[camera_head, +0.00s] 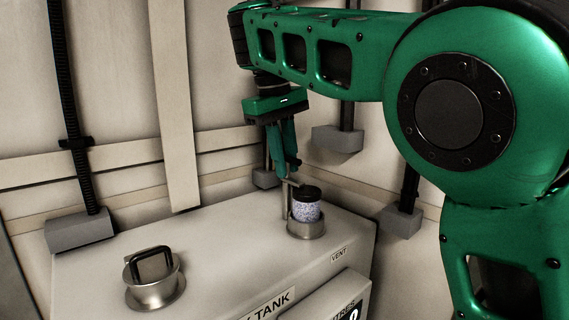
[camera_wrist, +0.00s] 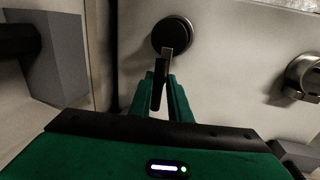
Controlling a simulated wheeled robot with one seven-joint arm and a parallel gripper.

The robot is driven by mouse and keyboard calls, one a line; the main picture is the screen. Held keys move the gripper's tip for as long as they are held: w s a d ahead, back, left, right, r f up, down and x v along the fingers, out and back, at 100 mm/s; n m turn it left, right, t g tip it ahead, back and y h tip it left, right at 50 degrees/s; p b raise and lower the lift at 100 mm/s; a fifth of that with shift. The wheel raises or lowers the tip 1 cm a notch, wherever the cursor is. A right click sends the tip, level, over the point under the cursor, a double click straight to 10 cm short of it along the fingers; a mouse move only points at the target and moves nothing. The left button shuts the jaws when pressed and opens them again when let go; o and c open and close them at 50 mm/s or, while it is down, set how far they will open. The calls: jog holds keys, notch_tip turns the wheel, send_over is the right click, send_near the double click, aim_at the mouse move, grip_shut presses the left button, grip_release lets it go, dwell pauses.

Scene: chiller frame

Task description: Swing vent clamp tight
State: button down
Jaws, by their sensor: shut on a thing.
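The vent on the tank top is a metal collar (camera_head: 307,230) beside the VENT label, holding a speckled cylinder (camera_head: 306,211) with a black cap (camera_head: 306,193). The cap shows from above in the wrist view (camera_wrist: 172,35). The vent clamp (camera_head: 290,184) is a slim metal arm on a thin post at the collar's left side. In the wrist view, the clamp's flat bar (camera_wrist: 167,62) reaches to the cap's edge. My gripper (camera_head: 291,174) points down at the vent and its fingers (camera_wrist: 160,82) are shut on the clamp's dark handle. Whether the bar touches the cap is unclear.
A second metal collar (camera_head: 156,290) with a black handle stands at the tank's front left. Grey blocks with dark posts (camera_head: 80,231) and (camera_head: 338,139) stand around the tank by the wall. The tank top (camera_head: 215,250) between the collars is clear.

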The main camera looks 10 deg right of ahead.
jog(key=shift+w+d+r, duration=0.1)
jog(key=shift+w+d, duration=0.05)
jog(key=c, duration=1.7)
grip_release()
jog(key=shift+o, duration=0.2)
notch_tip(320, 180, up, 10)
jog(key=a, duration=0.1)
jog(key=shift+s+a+r, duration=0.2)
jog(key=shift+s+a, duration=0.15)
jog(key=shift+s, duration=0.1)
